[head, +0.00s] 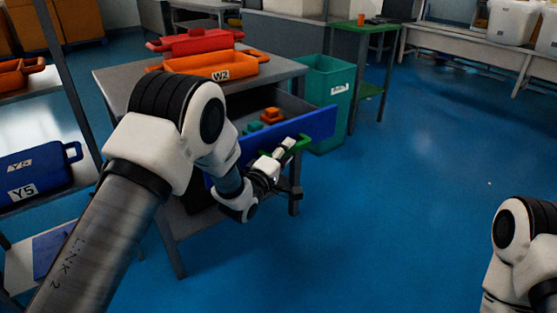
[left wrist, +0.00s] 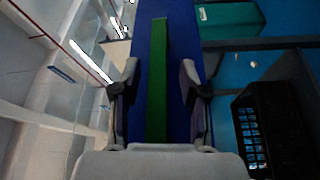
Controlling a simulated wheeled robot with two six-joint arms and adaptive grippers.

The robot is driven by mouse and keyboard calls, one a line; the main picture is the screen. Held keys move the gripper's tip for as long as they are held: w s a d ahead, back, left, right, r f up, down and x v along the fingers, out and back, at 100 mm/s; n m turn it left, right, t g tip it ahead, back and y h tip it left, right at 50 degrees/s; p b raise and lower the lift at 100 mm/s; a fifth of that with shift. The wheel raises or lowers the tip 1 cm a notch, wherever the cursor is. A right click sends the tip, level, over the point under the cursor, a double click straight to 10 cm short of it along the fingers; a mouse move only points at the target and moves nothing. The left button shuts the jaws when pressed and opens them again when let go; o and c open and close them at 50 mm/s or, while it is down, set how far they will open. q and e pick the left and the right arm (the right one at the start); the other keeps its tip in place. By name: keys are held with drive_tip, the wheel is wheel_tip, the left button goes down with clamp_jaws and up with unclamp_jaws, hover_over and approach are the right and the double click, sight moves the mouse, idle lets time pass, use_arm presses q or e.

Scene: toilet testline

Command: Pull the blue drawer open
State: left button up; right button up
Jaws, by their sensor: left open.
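The blue drawer (head: 318,125) under the grey workbench stands pulled out, its inside showing behind the blue front. A green handle (head: 301,143) runs along the front. My left gripper (head: 284,162) is at the handle, its arm hiding the left part of the front. In the left wrist view, the green handle (left wrist: 157,110) lies between the open fingers of my left gripper (left wrist: 159,75), with a gap on each side, against the blue drawer front (left wrist: 180,25). My right arm shows at the lower right of the head view; its gripper is out of view.
Orange and teal pieces (head: 271,115) lie in the drawer. Red (head: 200,42) and orange (head: 210,67) trays sit on the workbench (head: 115,85). A teal bin (head: 325,75) stands behind the drawer's right end. Blue floor (head: 400,200) to the right is clear.

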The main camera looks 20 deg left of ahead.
use_arm(q)
drive_tip(key=v, duration=1.1)
drive_tip(key=shift+s, duration=0.15)
drive_tip(key=s+a+f+n+g+y, duration=0.1)
drive_tip(key=s+f+g+y, duration=0.3)
drive_tip(key=f, duration=1)
drive_tip(key=s+a+f+m+g, duration=0.2)
drive_tip(key=s+f+m+g, duration=0.15)
drive_tip(key=s+f, duration=0.65)
drive_tip(key=s+a+f+m+g, duration=0.2)
drive_tip(key=s+f+g, duration=0.4)
drive_tip(key=s, duration=0.5)
drive_tip(key=s+a+f+m+g+y, duration=0.15)
drive_tip(key=s+m+g, duration=0.35)
drive_tip(key=s+m, duration=0.5)
wheel_tip(320, 180, up, 26)
drive_tip(key=s+n+p, duration=0.1)
drive_tip(key=n+p, duration=0.1)
drive_tip(key=p, duration=2.5)
drive_tip(key=shift+s+d+r+p, duration=0.15)
drive_tip(key=shift+s+d+p, duration=0.05)
drive_tip(key=shift+s+p, duration=0.2)
